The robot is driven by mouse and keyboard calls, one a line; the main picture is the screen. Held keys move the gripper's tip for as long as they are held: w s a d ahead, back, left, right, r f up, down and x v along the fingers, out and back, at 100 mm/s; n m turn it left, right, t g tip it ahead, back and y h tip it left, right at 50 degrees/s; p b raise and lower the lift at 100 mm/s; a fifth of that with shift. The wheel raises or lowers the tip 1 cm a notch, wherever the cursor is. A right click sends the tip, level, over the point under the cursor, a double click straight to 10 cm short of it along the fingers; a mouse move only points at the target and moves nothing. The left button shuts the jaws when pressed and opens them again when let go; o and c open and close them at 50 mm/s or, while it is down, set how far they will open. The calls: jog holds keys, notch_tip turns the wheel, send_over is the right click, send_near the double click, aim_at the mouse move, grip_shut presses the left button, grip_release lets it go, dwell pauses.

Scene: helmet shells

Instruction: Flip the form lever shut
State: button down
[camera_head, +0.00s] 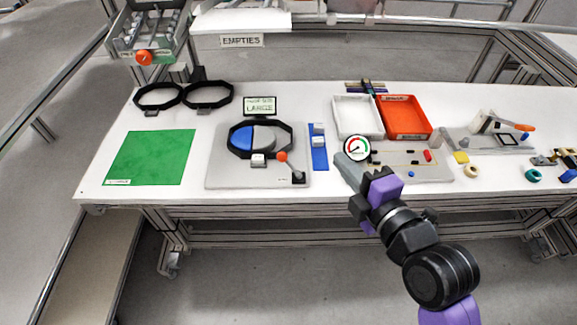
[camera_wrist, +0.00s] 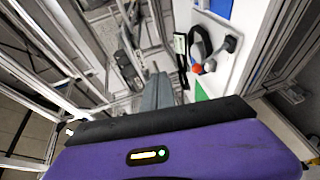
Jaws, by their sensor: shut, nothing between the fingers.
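The form lever has an orange-red knob (camera_head: 282,157) and a thin arm running up and left from its dark pivot (camera_head: 298,177). It stands at the front right of a grey base plate (camera_head: 218,172). The form is a black ring (camera_head: 233,147) around a blue half (camera_head: 241,140) and a grey half (camera_head: 264,138). The knob also shows in the wrist view (camera_wrist: 197,69). My gripper (camera_head: 343,160) is shut and empty, to the right of the lever and apart from it. Its grey fingers (camera_wrist: 158,92) show in the wrist view.
A blue strip (camera_head: 320,158) with blocks lies between the form and my gripper. A round gauge (camera_head: 356,148) stands by my fingertips. White (camera_head: 341,101) and orange (camera_head: 428,129) trays lie behind. A green mat (camera_head: 150,155) and two black rings (camera_head: 208,106) are at left.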

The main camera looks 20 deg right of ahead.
notch_tip(320, 180, down, 4)
jog(key=a+n+g+y, duration=0.1)
jog(key=a+n+g, duration=0.15)
jog(key=n, duration=0.45)
jog(key=n+p, duration=0.2)
jog(key=p, duration=0.1)
send_near(283, 159)
jog(key=d+x, duration=0.1)
jog(key=x, duration=0.5)
jog(key=shift+w+d+r, duration=0.1)
jog(key=shift+w+d, duration=0.15)
jog(key=shift+d, duration=0.05)
jog(key=shift+w+a+b, duration=0.15)
jog(key=shift+a+b, duration=0.25)
jog(key=shift+b, duration=0.45)
jog(key=shift+w+a+f+b, duration=0.1)
jog(key=shift+a+f+b, duration=0.15)
jog(key=shift+a+b, duration=0.25)
jog(key=shift+r, duration=0.1)
